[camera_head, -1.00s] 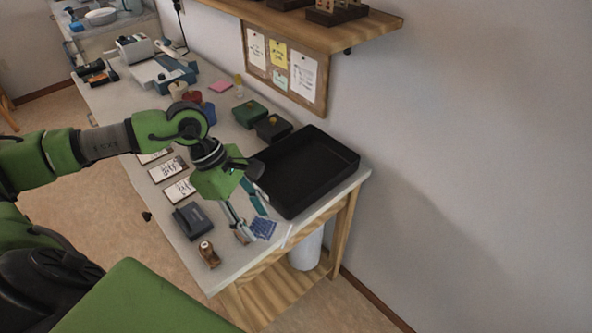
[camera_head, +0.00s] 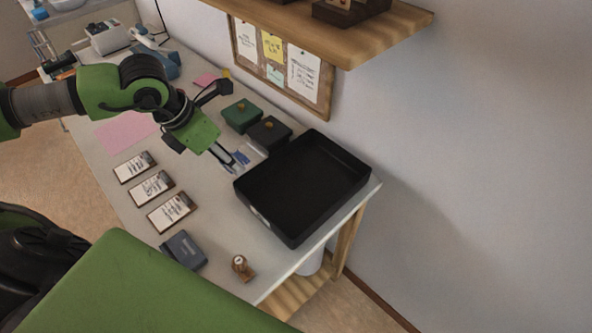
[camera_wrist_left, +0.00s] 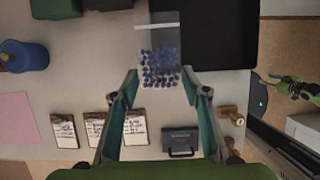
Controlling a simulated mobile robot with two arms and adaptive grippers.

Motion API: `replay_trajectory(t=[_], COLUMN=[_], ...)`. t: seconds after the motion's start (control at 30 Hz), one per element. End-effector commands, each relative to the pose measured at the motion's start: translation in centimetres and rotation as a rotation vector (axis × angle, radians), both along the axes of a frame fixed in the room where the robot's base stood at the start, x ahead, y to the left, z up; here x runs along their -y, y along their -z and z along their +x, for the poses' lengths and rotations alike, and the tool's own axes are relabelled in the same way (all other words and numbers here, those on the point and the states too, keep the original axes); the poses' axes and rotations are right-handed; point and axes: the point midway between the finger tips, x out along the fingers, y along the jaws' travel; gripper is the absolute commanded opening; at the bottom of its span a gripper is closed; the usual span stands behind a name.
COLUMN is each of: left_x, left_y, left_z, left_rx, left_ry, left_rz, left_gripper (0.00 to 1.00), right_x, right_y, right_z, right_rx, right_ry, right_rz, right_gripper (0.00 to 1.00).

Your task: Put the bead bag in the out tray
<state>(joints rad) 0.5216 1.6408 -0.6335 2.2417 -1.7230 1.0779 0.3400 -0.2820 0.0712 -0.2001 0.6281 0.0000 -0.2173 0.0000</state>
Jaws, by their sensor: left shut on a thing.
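The bead bag (camera_wrist_left: 160,66) is a clear pouch with dark blue beads in its lower part and a pale strip at its top. My left gripper (camera_wrist_left: 160,82) is shut on it, with a finger at each side. In the head view the bag (camera_head: 243,158) hangs at the tips of my left gripper (camera_head: 231,158), left of the tray and above the table. The black out tray (camera_head: 263,214) has a pale label on its front wall. Its inside looks empty. It also shows in the left wrist view (camera_wrist_left: 215,35).
Green (camera_head: 241,114) and black (camera_head: 269,132) boxes stand behind the tray. A shelf (camera_head: 380,35) overhangs the wall side.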

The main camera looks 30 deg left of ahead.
Motion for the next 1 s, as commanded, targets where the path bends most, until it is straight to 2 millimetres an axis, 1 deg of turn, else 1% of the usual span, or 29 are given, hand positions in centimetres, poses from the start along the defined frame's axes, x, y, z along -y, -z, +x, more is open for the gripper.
replay_trajectory(t=[0.03,0.1,0.17,0.33,0.4,0.47,0.57,0.7,0.83,1.0], left_x=[0.3,0.9,1.7,4.1,5.1,6.2,7.8,9.7,10.8,11.3], left_y=[0.0,0.2,0.5,1.6,2.1,2.6,3.4,6.2,8.0,9.0], left_z=[0.1,0.4,0.9,2.3,3.0,3.6,4.7,5.7,6.5,7.0], left_rx=[-0.001,-0.001,-0.001,0.0,0.0,0.0,0.0,-0.005,-0.002,-0.002], left_ry=[0.002,0.004,0.007,0.007,0.005,0.006,0.006,0.004,0.002,0.001], left_rz=[-0.003,-0.007,-0.008,-0.009,-0.009,-0.009,-0.007,-0.005,-0.003,-0.001], left_gripper=[0.23,0.23,0.23,0.23,0.23,0.23,0.23,0.23,0.23,0.23], right_x=[-0.5,-0.8,-0.7,1.2,1.8,2.1,2.1,1.5,0.5,0.0], right_y=[-0.2,-0.5,-0.8,-1.7,-2.2,-2.6,-3.3,-4.1,-4.6,-4.7], right_z=[0.4,0.7,0.2,-2.9,-3.9,-4.2,-3.8,-2.1,-1.0,-1.1], right_rx=[0.005,0.008,0.002,-0.041,-0.056,-0.061,-0.055,-0.031,-0.013,-0.014], right_ry=[0.0,0.0,-0.001,-0.005,-0.005,-0.005,-0.004,-0.003,0.0,0.002], right_rz=[0.006,0.01,0.008,-0.016,-0.024,-0.027,-0.027,-0.018,-0.007,0.0], right_gripper=[0.4,0.4,0.4,0.4,0.4,0.4,0.4,0.4,0.4,0.4])
